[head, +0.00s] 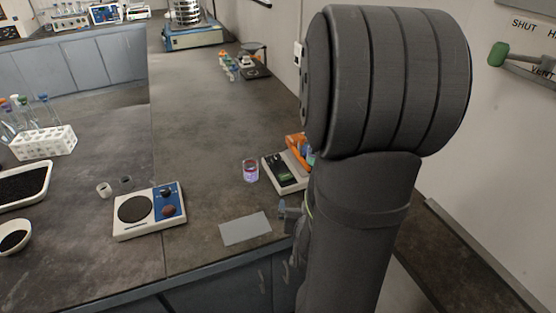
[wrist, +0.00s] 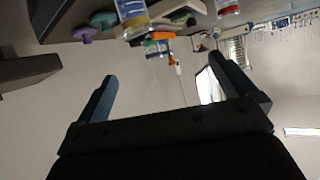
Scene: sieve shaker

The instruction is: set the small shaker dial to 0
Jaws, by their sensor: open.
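A small cream unit (head: 120,229) with a round dark plate and a blue panel stands near the bench's front edge in the head view. A reddish-brown knob (head: 168,210) sits on its panel; its setting is too small to read. A larger sieve shaker (head: 193,39) with a metal stack stands at the far back; its dial cannot be made out. My gripper (wrist: 162,68) is open and empty in the wrist view, its fingers wide apart. In the head view my arm mostly hides it, right of the small unit and apart from it.
A grey sheet (head: 245,228), a small jar (head: 251,171) and a balance-like device (head: 286,174) lie between the unit and my arm. A white tube rack (head: 43,143), a tray of dark grains (head: 47,172) and a bowl (head: 25,226) stand left. The wall is close at right.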

